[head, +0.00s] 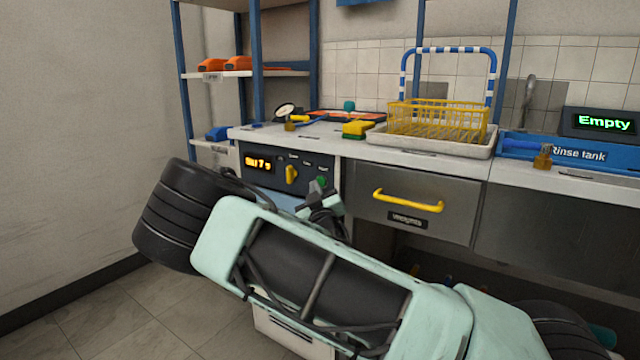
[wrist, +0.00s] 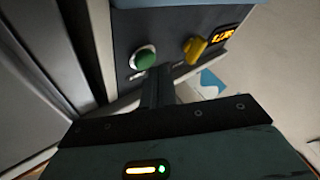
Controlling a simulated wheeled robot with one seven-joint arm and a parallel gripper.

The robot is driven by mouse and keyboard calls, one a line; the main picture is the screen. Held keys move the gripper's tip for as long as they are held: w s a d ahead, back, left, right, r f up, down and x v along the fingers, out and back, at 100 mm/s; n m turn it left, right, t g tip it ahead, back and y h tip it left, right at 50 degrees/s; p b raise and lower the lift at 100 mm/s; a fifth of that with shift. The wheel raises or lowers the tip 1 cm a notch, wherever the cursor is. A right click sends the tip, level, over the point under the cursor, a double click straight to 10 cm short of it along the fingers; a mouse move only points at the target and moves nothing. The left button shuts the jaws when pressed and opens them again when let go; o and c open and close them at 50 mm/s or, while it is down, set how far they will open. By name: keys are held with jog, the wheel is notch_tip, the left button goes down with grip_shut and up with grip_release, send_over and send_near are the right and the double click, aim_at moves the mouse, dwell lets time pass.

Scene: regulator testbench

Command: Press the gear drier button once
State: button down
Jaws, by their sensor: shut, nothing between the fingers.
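The gear drier panel (head: 268,172) is a dark control face under the left end of the counter. It carries an amber display (head: 259,163), a yellow knob (head: 291,174) and a green button (head: 321,182). In the wrist view the green button (wrist: 145,59) is left of the yellow knob (wrist: 195,48). My gripper (wrist: 158,84) is shut and empty, its fingertips just below the green button in that view; I cannot tell whether they touch the panel. In the head view my arm hides the lower part of the panel and most of the gripper.
A drawer with a yellow handle (head: 408,201) is right of the panel. On the counter are a yellow rack (head: 437,121), a sponge (head: 357,130) and a blue rinse tank (head: 580,152) with an "Empty" display (head: 605,123). Open floor lies to the left.

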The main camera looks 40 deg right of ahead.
jog(key=shift+w+d, duration=0.2)
jog(key=shift+d, duration=0.4)
dwell(0.7)
dwell(0.4)
jog(key=shift+s+a, duration=0.3)
jog(key=shift+a, duration=0.55)
jog(key=shift+s+a+p, duration=0.1)
jog(key=shift+s+a, duration=0.2)
jog(key=shift+a, duration=0.5)
jog(key=shift+s+a+p, duration=0.1)
jog(key=shift+s+a, duration=0.15)
jog(key=shift+a, duration=0.5)
jog(key=shift+s+a+p, duration=0.1)
jog(key=shift+s+a, duration=0.2)
jog(key=shift+a, duration=0.5)
